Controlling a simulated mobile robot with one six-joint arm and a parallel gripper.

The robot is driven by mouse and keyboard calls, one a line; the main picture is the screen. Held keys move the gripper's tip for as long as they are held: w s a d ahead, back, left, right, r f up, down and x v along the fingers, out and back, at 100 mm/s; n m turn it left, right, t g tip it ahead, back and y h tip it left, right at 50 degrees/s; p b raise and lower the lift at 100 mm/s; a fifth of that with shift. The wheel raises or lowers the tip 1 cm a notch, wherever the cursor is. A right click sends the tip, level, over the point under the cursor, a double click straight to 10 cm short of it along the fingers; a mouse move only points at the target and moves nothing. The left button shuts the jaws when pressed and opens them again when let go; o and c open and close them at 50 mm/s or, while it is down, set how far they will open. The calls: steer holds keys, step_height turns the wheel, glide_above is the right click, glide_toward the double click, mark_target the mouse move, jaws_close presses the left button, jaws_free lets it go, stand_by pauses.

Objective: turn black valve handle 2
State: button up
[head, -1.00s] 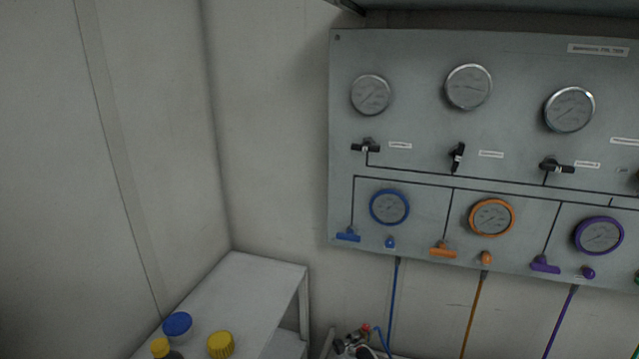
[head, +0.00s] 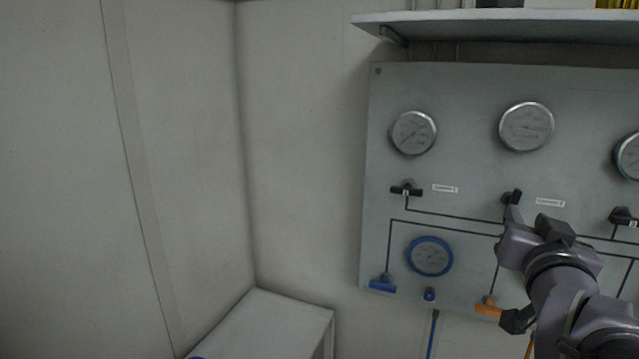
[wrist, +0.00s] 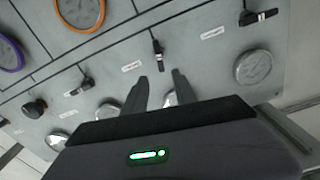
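Black valve handle 2 (head: 513,197) is second from the left in the panel's upper row, under the second large gauge (head: 527,127). It stands upright, while its neighbours lie level. In the wrist view, handle 2 (wrist: 157,47) lies just beyond the fingertips, in line with the gap between them. My gripper (head: 514,219) is at the panel just below the handle in the head view, partly covering the area under it. In the wrist view my gripper (wrist: 159,76) has its fingers apart with nothing between them. Whether a finger touches the handle cannot be told.
Black handle 1 (head: 406,190) is to the left and black handle 3 (head: 622,217) to the right. Below are the blue handle (head: 382,284), orange handle (head: 488,309) and blue-rimmed gauge (head: 430,256). A shelf (head: 480,28) juts out above the panel. A white table (head: 275,328) stands lower left.

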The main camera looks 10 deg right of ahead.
mark_target(516, 199)
steer(key=x, duration=1)
steer(key=shift+w, duration=0.25)
jaws_close()
